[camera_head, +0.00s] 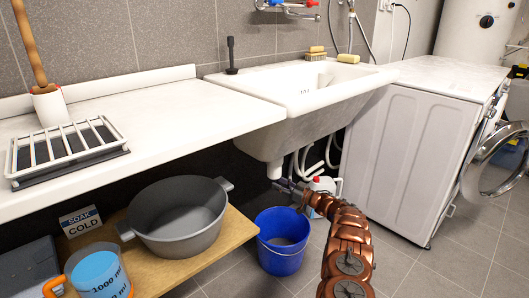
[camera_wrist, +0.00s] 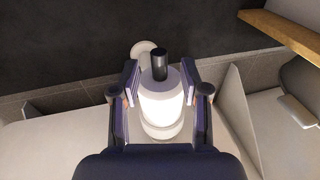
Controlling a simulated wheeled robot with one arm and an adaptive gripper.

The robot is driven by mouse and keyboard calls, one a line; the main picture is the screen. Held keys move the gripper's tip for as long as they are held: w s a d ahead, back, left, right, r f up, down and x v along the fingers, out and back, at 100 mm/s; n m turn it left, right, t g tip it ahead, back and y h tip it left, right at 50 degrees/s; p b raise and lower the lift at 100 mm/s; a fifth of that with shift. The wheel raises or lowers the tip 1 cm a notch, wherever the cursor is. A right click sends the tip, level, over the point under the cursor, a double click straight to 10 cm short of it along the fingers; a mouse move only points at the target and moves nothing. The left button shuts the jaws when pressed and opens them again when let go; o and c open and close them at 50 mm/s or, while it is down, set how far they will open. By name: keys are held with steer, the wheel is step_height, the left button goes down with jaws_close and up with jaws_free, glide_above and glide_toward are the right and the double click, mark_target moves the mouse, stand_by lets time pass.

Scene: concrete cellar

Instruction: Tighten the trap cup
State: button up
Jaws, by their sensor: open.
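The white trap cup (camera_head: 274,170) hangs under the sink basin in the head view. In the wrist view the trap cup (camera_wrist: 161,112) is a bright white cylinder between my two fingers, with a dark stub above it in the picture. My gripper (camera_head: 284,186) is at the end of my copper-coloured arm, close by the cup. In the wrist view my gripper (camera_wrist: 160,82) is open, one finger on each side of the cup. Small gaps seem to show between fingers and cup; I cannot tell whether either touches.
The sink (camera_head: 300,90) is above my gripper. White hoses (camera_head: 305,162) hang behind it. A washing machine (camera_head: 405,150) stands right; a low wooden shelf (camera_head: 215,250) holds a grey tub (camera_head: 178,220).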

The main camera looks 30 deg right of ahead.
steer(key=v, duration=0.9)
steer(key=shift+s, duration=0.3)
